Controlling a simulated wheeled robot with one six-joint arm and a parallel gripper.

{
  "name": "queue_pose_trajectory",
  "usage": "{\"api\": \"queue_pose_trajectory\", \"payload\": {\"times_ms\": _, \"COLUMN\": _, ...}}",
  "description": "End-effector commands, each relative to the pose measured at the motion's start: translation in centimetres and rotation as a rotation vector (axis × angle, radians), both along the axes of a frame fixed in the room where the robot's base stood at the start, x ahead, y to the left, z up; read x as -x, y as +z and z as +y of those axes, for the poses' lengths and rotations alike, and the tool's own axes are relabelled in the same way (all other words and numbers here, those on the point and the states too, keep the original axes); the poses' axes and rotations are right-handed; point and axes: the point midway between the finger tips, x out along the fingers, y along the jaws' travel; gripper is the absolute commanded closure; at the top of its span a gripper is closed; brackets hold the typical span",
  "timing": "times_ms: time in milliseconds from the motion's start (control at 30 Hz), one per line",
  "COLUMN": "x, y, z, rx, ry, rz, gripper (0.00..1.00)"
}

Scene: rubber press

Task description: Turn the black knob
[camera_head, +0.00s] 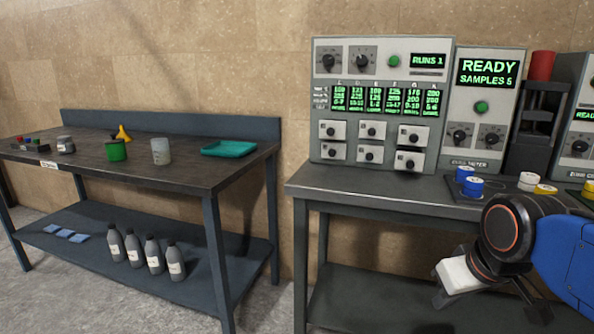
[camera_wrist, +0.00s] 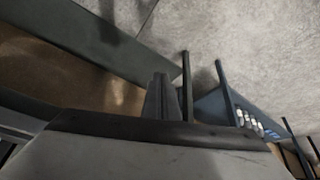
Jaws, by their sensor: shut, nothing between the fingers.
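Several black knobs show in the head view. Two large ones sit at the top left of the wide grey panel, a left knob (camera_head: 329,62) and a right knob (camera_head: 362,60). Two more, a left knob (camera_head: 461,136) and a right knob (camera_head: 493,139), are on the narrower panel under the READY screen. Smaller black knobs (camera_head: 372,131) are on white plates low on the wide panel. My gripper (camera_head: 441,299) is at the lower right, below and in front of the panels, touching no knob. Its fingers also show, shut and empty, in the wrist view (camera_wrist: 159,97).
The panels stand on a dark bench (camera_head: 385,183). Blue rolls (camera_head: 473,187), a white roll and yellow ones are near its right front. A red-topped black device (camera_head: 541,66) stands behind. A second table (camera_head: 190,165) at left holds a teal tray (camera_head: 228,149). Floor shows between them.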

Motion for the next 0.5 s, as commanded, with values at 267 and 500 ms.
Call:
{"api": "queue_pose_trajectory", "payload": {"times_ms": 267, "x": 5.3, "y": -5.2, "z": -0.6, "rx": -0.035, "ry": -0.132, "rz": 0.028, "gripper": 0.93}}
{"api": "queue_pose_trajectory", "payload": {"times_ms": 500, "x": 5.4, "y": -5.5, "z": -1.0, "rx": -0.012, "ry": -0.127, "rz": 0.032, "gripper": 0.53}}
